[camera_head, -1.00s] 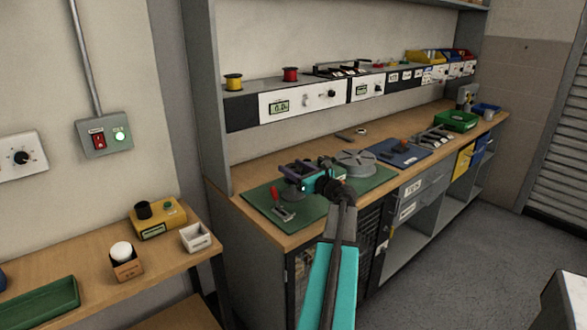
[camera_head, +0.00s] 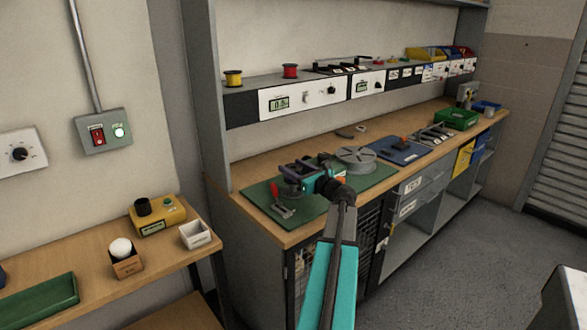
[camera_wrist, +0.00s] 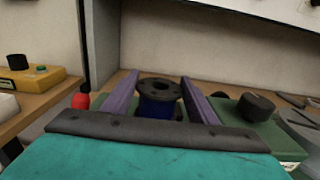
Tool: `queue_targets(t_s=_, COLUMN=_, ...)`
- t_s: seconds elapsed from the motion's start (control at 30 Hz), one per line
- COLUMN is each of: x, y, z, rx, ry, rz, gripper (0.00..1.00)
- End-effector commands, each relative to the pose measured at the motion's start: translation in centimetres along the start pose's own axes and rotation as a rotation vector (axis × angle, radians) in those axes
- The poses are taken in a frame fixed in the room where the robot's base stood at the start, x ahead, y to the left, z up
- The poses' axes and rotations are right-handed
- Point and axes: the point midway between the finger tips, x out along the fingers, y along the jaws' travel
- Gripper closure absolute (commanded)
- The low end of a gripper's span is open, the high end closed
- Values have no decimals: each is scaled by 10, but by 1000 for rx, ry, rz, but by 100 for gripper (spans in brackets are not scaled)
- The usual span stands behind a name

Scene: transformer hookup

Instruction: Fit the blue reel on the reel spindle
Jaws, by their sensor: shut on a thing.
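In the wrist view the blue reel (camera_wrist: 158,105), with a dark flange and a central hole on top, sits upright between the two purple fingers of my gripper (camera_wrist: 158,98). The fingers are shut on it. In the head view my gripper (camera_head: 293,171) is over the left part of the green mat (camera_head: 318,213). The reel is hard to make out there, and I cannot tell its height above the mat. I cannot pick out the reel spindle with certainty in either view.
A red-handled clamp (camera_head: 280,204) is on the mat in front of my gripper. A grey round disc (camera_head: 356,158) stands to the right, with a blue mat (camera_head: 404,151) beyond. Yellow (camera_head: 233,78) and red (camera_head: 290,71) reels are on the shelf above.

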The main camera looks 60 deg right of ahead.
Motion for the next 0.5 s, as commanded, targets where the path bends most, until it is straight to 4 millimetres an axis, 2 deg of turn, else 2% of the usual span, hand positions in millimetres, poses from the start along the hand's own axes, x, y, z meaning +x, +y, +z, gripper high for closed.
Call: queue_targets(t_s=0.5, x=0, y=0, z=-7, rx=1, ry=-2, rz=0, gripper=83)
